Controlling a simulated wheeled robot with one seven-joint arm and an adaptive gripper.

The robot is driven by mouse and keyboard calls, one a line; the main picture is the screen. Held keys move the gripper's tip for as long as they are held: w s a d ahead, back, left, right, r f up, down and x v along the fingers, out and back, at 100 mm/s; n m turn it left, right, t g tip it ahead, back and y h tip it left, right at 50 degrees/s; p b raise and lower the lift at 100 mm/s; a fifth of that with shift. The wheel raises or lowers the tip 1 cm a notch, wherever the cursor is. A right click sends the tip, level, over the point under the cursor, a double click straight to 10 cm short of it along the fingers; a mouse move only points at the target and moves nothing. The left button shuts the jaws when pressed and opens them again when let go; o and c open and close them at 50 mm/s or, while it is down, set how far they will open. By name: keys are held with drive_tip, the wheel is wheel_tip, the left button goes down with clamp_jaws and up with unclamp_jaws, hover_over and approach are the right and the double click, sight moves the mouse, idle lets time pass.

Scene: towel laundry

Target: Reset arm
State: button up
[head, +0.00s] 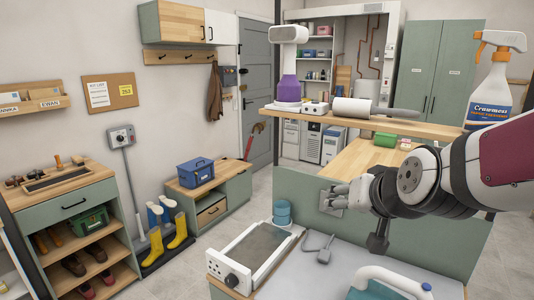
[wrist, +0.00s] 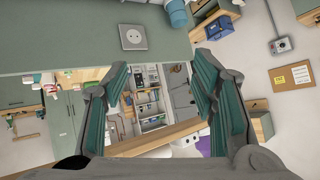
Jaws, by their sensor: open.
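My gripper (head: 338,194) is at the end of my arm, which reaches in from the right of the head view. It hangs in the air in front of the green panel, above the back of the grey worktop (head: 330,262). In the wrist view my gripper (wrist: 160,78) shows two fingers spread well apart with nothing between them. The room appears turned over in that view, with a wall socket (wrist: 133,37) on the green panel near the top.
A wooden shelf (head: 390,127) above the panel carries a spray bottle (head: 491,85), a white roll (head: 353,107) and a purple-and-white device (head: 289,75). A white framed unit (head: 240,245), a blue tub (head: 283,211) and a teal-and-white iron (head: 395,282) stand on the worktop.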

drive_tip(key=s+d+n+g, duration=0.1)
drive_tip(key=s+g, duration=0.1)
drive_tip(key=s, duration=0.8)
drive_tip(key=s+d+n+g+h, duration=0.1)
drive_tip(key=s+g, duration=0.2)
drive_tip(key=s, duration=0.8)
drive_tip(key=shift+s+d+r, duration=0.15)
drive_tip(key=shift+d+r, duration=0.15)
drive_tip(key=shift+d, duration=0.05)
